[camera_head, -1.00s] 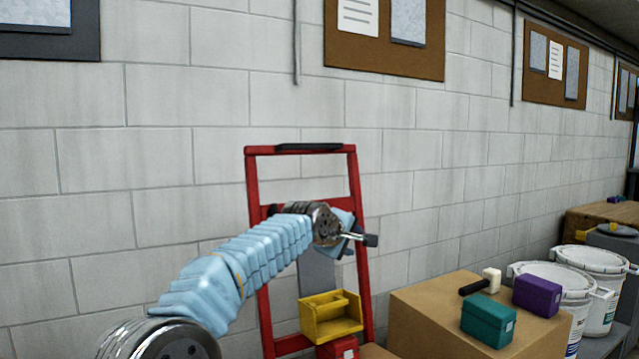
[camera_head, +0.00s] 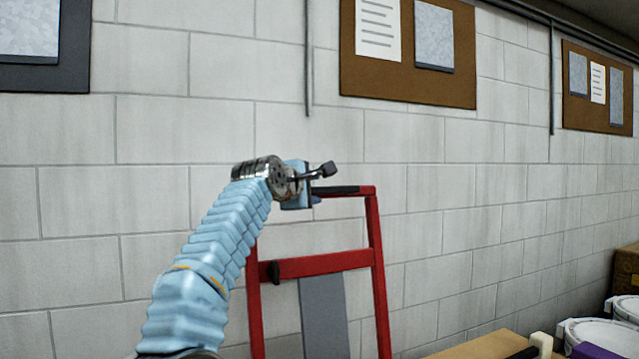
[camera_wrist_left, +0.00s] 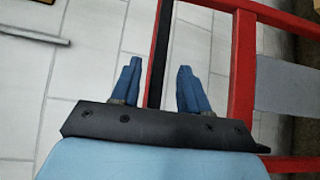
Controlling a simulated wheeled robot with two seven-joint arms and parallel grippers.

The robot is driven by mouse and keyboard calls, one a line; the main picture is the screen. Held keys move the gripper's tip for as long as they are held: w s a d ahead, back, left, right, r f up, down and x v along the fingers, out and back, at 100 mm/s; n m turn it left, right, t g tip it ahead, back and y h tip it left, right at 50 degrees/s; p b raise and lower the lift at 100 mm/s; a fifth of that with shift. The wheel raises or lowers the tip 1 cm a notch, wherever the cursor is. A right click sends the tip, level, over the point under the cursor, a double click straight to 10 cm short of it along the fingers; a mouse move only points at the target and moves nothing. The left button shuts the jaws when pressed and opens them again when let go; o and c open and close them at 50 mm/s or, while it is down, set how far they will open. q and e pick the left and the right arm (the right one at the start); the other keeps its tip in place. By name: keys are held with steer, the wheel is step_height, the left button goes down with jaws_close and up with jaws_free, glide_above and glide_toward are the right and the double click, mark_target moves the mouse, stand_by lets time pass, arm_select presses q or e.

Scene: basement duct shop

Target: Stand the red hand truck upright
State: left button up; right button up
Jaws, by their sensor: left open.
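The red hand truck (camera_head: 376,260) stands nearly upright in front of the block wall, with a black grip (camera_head: 352,190) on its top bar. Its lower part is out of view. My left gripper (camera_head: 319,183) is at the left part of the top bar, overlapping the grip. In the left wrist view, the two blue fingers of the left gripper (camera_wrist_left: 157,88) are spread apart. The black grip (camera_wrist_left: 158,50) shows between them, nearer the left finger; I cannot tell whether they touch. The red frame (camera_wrist_left: 242,70) runs to the right. My right gripper is not in view.
A cardboard box (camera_head: 490,346) is at the bottom right, with a purple box (camera_head: 597,351) and a pale-headed mallet (camera_head: 542,343) at its right. White buckets (camera_head: 600,330) stand further right. Cork boards (camera_head: 408,50) hang on the wall behind.

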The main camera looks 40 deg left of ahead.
mark_target(321, 190)
arm_select(q)
steer(key=shift+p+x, duration=0.65)
steer(key=shift+x, duration=1.65)
jaws_close()
